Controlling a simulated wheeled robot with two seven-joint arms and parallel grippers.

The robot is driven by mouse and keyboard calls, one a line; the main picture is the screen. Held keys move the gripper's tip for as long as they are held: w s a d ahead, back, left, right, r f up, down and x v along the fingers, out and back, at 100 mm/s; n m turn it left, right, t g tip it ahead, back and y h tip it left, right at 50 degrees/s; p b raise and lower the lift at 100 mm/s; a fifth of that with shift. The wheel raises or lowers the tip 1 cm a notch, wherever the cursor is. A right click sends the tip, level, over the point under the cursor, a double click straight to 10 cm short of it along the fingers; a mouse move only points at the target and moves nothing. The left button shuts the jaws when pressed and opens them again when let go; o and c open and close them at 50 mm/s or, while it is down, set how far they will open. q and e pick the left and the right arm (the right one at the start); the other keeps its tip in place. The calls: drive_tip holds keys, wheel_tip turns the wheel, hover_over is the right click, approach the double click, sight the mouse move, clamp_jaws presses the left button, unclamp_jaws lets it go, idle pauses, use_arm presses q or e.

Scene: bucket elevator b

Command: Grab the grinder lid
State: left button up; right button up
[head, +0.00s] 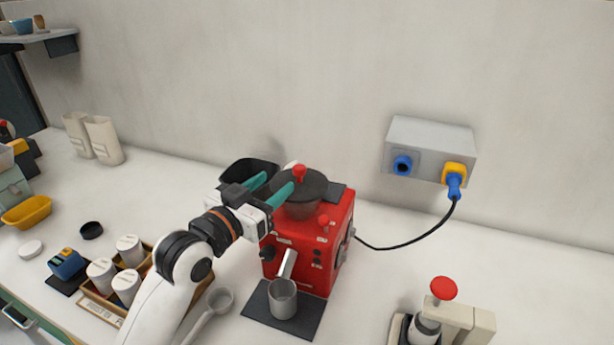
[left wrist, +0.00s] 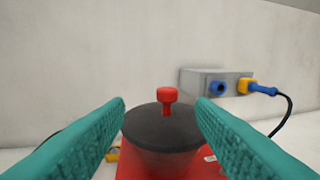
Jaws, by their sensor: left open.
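The grinder lid (head: 311,187) is a dark grey round disc with a red knob (head: 299,171). It sits on top of the hopper of the red grinder (head: 322,240). In the left wrist view the lid (left wrist: 150,130) is straight ahead, with its red knob (left wrist: 167,97) upright between the fingers. My left gripper (head: 276,188) is open, its two teal fingers at the lid's left side, pointing toward the knob. The fingers look apart from the knob, and nothing is between them at their tips. My right gripper is not in view.
A metal cup (head: 282,300) stands on a dark mat under the grinder's spout. A grey wall box (head: 428,150) with a blue plug and black cable is at right. A red-knobbed press (head: 443,290) stands front right. A wooden tray (head: 146,262) holds white jars.

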sight(302, 165)
use_arm(q)
drive_tip(key=p+x, duration=0.1)
drive_tip(key=x, duration=0.4)
drive_tip(key=shift+s, duration=0.15)
drive_tip(key=shift+w+d, duration=0.2)
drive_tip(key=shift+w, duration=0.05)
drive_tip(key=p+x, duration=0.1)
drive_tip(key=x, duration=0.1)
drive_tip(key=p+x, duration=0.1)
drive_tip(key=x, duration=0.1)
drive_tip(key=shift+s+d+r, duration=0.15)
drive_tip(key=shift+s+d, duration=0.05)
drive_tip(key=shift+d, duration=0.1)
drive_tip(key=shift+w+d+p, duration=0.3)
drive_tip(key=shift+w+d, duration=0.05)
drive_tip(key=shift+w, duration=0.05)
drive_tip(key=shift+a, duration=0.1)
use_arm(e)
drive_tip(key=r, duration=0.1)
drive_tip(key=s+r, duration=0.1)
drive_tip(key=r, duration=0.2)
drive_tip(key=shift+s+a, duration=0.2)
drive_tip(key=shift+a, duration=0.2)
use_arm(q)
drive_tip(key=shift+c, duration=1.1)
clamp_jaws()
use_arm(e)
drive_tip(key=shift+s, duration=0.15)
